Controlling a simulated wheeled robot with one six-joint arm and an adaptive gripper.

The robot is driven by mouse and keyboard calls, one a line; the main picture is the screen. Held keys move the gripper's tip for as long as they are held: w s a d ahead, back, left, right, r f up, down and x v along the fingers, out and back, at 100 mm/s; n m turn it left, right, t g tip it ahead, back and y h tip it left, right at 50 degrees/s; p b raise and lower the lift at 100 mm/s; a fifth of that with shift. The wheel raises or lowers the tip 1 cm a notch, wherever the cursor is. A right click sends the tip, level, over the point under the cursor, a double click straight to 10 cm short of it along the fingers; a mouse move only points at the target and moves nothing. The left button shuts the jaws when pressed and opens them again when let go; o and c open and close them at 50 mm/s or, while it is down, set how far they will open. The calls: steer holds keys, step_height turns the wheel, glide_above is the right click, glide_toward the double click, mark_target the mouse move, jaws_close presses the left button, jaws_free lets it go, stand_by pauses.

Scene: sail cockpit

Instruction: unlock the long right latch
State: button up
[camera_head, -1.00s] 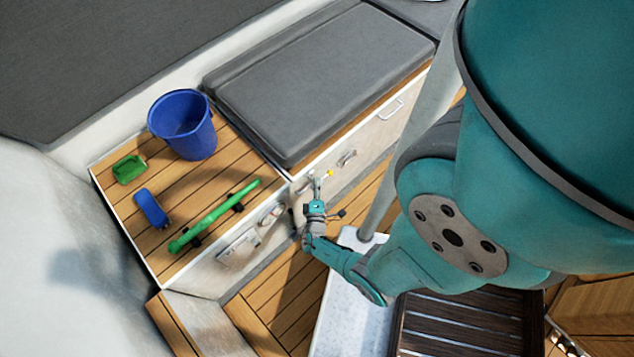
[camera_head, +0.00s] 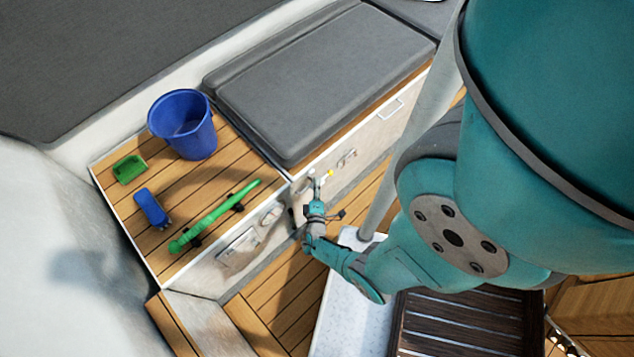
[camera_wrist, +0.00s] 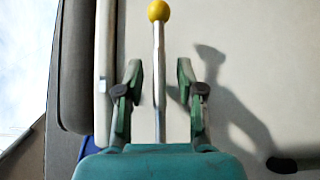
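The long latch is a slim metal lever with a yellow ball knob (camera_wrist: 159,11). In the wrist view its metal rod (camera_wrist: 160,65) runs straight up between my fingers. In the head view the yellow knob (camera_head: 329,173) shows small against the pale front of the bench locker. My gripper (camera_wrist: 159,80) is open, with one finger on each side of the rod and a visible gap to both. The knob lies beyond the fingertips. In the head view my gripper (camera_head: 315,182) is at the locker front. The rod's base is hidden behind the gripper body.
A grey cushion (camera_head: 325,75) lies on the bench. A blue bucket (camera_head: 183,125), a green scoop (camera_head: 129,169), a blue brush (camera_head: 151,208) and a long green tool (camera_head: 215,218) rest on the slatted top. A pale pole (camera_head: 383,195) stands beside my arm.

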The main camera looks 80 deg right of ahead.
steer(key=v, duration=1.2)
stand_by(0.4)
steer(key=shift+f, duration=0.1)
stand_by(0.5)
steer(key=s+a+f+g+y, duration=0.25)
steer(key=s+f+y, duration=0.35)
steer(key=s, duration=0.5)
steer(key=s+a+r+t+y, duration=0.2)
steer(key=a+r+t+y, duration=0.1)
steer(key=a+r+y, duration=0.55)
steer(key=w+a+r+m+t+y, duration=0.1)
steer(key=w+a+r+t, duration=0.1)
steer(key=r, duration=1.1)
steer(key=w+a+r+m+t+y, duration=0.1)
steer(key=a+r+t, duration=0.3)
steer(key=r, duration=0.9)
steer(key=w+a+r+t+y, duration=0.1)
steer(key=a+r+t, duration=0.3)
steer(key=r, duration=0.9)
steer(key=shift+w+m, duration=0.4)
steer(key=shift+w, duration=0.45)
